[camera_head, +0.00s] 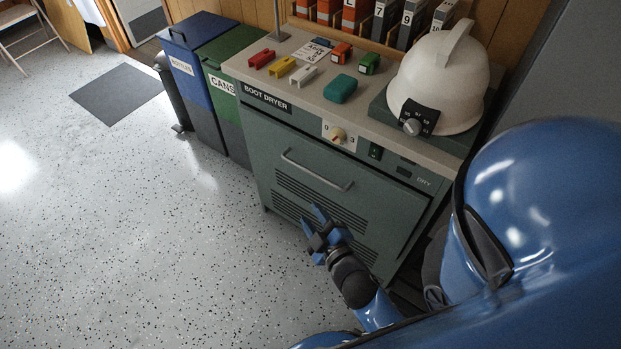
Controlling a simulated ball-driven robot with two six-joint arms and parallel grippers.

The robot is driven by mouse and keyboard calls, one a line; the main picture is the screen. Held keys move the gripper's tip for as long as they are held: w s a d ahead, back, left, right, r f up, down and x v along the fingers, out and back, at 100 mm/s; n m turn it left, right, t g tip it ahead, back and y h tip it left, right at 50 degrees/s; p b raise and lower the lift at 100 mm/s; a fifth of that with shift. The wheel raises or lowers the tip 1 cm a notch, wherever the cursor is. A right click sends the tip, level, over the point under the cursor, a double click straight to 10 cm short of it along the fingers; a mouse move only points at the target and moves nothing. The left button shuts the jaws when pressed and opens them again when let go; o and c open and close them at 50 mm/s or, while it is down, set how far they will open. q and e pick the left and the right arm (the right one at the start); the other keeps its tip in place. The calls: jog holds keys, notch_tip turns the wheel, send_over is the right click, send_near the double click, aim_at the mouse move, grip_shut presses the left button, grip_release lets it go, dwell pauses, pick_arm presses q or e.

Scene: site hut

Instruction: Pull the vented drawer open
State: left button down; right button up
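The vented drawer (356,205) is the green front of the boot dryer cabinet, with rows of dark slots. It looks shut, flush with the cabinet. Its pale bar handle (316,170) runs across the upper part. My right gripper (315,222) is in front of the lower slots, below the handle and apart from it. Its blue fingers look spread, with nothing seen between them. My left gripper is not in view.
A knob (338,135) and a green switch (375,151) sit above the drawer. The worktop (305,98) carries staplers, small boxes and a white domed device (440,80). Bins marked bottles (190,75) and cans (228,120) stand left. The speckled floor (150,230) in front is clear.

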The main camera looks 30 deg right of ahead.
aim_at(312, 175)
pick_arm(q)
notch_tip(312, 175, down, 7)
jog(key=b, duration=0.4)
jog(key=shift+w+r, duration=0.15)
pick_arm(e)
jog(key=w+d+f+n+h, duration=0.1)
jog(key=w+d+f, duration=0.1)
jog(key=w, duration=0.4)
jog(key=w+d+f+n+h, duration=0.1)
jog(key=w+d+f+h, duration=0.1)
jog(key=w+d, duration=0.3)
jog(key=w+d+f+n+g+h, duration=0.1)
jog(key=w+d+f, duration=0.2)
jog(key=w, duration=0.3)
jog(key=shift+w+d+f+n+h, duration=0.15)
jog(key=shift+w+f+n+h, duration=0.15)
jog(key=shift+f, duration=0.15)
grip_shut()
